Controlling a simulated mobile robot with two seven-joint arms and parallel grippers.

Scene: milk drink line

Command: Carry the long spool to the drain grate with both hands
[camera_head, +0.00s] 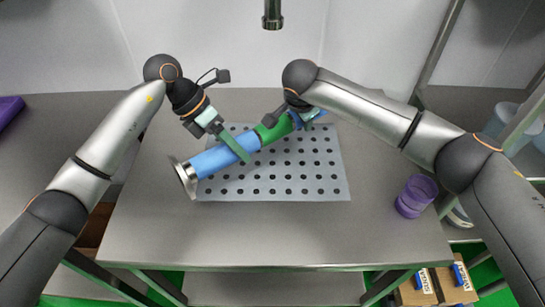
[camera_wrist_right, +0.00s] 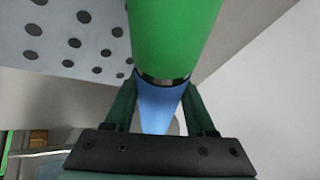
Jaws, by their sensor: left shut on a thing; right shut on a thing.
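The long spool (camera_head: 220,158) is a blue tube with a green section (camera_head: 272,131) and a metal flange (camera_head: 186,177) at its left end. It lies slantwise over the drain grate (camera_head: 325,187), a grey plate with rows of dark holes. The flange end reaches past the grate's left edge. I cannot tell how high the spool is above it. My left gripper (camera_head: 237,149) is shut around the blue part. My right gripper (camera_head: 296,117) is shut near the other end, partly hidden by its arm; the right wrist view shows its fingers (camera_wrist_right: 160,100) on both sides of the spool.
The grate lies on a steel table (camera_head: 300,235). A purple cup-like container (camera_head: 416,196) stands on the right, near my right arm. Clear containers (camera_head: 500,120) stand on a shelf at the far right. A faucet (camera_head: 272,14) hangs at the top. The table's front is clear.

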